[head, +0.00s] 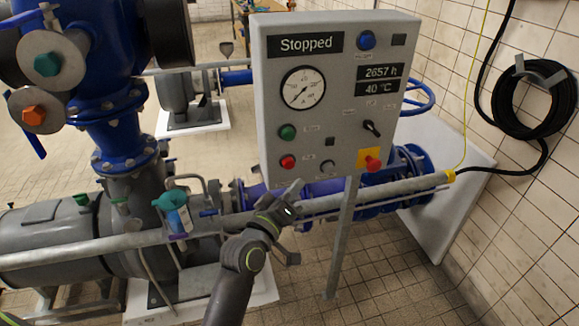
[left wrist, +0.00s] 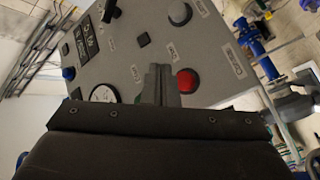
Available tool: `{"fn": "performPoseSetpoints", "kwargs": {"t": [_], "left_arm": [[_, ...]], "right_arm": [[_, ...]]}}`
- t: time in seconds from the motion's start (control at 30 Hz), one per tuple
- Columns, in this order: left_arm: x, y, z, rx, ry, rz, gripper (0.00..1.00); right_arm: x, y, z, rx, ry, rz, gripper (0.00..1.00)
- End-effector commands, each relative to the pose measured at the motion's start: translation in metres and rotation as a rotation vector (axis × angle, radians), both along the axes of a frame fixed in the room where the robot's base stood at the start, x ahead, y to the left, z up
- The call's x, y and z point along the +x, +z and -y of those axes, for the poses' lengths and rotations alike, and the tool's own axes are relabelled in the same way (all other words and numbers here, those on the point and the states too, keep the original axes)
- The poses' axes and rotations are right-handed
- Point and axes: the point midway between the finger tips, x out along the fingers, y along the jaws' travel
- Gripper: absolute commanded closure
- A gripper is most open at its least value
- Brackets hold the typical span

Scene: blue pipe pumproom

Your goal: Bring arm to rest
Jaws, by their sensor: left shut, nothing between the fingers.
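My left gripper (head: 292,190) is in front of the lower left part of the grey control panel (head: 335,125), below its red button (head: 288,162). Its fingers are together and hold nothing. In the left wrist view the closed fingers (left wrist: 160,82) stand in front of the panel face (left wrist: 135,45), just left of a red button (left wrist: 187,80). I cannot tell whether they touch the panel. The panel display reads "Stopped" (head: 305,43). My right gripper is in neither view.
A grey horizontal pipe (head: 345,199) runs just behind and below my left gripper. A yellow-backed red emergency button (head: 371,162) and a black switch (head: 371,128) are on the panel. Blue pump pipework (head: 108,60) stands left. A coiled black hose (head: 535,100) hangs on the right wall.

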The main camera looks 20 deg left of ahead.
Motion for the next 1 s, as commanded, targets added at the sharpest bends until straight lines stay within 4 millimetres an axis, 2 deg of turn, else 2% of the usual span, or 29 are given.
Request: {"fn": "performPoseSetpoints", "kwargs": {"t": [0.23,0.27,0.37,0.47,0.53,0.6,0.67,0.7,0.8,0.87,0.9,0.97,1.0], "left_arm": [[0.001,-0.005,-0.001,0.005,0.002,-0.009,1.0],[0.001,-0.011,-0.001,0.011,0.003,-0.018,1.0],[0.004,-0.049,-0.005,0.048,0.014,-0.081,1.0],[0.002,-0.114,-0.012,0.116,0.027,-0.188,1.0],[-0.005,-0.167,-0.018,0.174,0.035,-0.277,1.0],[-0.016,-0.22,-0.026,0.234,0.037,-0.366,1.0],[-0.03,-0.264,-0.033,0.286,0.036,-0.44,1.0],[-0.041,-0.292,-0.037,0.319,0.033,-0.488,1.0],[-0.075,-0.361,-0.05,0.405,0.019,-0.61,1.0],[-0.1,-0.4,-0.057,0.453,0.006,-0.683,1.0],[-0.117,-0.424,-0.063,0.486,-0.005,-0.729,1.0],[-0.146,-0.459,-0.071,0.534,-0.024,-0.8,1.0],[-0.167,-0.482,-0.076,0.567,-0.039,-0.848,1.0]], "right_arm": [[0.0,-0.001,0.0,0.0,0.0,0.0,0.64],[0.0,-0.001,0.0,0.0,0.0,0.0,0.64],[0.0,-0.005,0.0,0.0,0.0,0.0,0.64],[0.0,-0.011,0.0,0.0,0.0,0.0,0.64],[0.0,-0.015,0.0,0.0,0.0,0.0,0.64],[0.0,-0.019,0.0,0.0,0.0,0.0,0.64],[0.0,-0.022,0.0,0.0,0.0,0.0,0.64],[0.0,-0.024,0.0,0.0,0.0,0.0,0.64],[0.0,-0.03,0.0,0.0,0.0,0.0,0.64],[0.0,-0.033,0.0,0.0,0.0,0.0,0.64],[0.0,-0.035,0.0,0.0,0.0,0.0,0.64],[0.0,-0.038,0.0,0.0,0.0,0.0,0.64],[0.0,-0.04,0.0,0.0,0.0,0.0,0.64]]}}
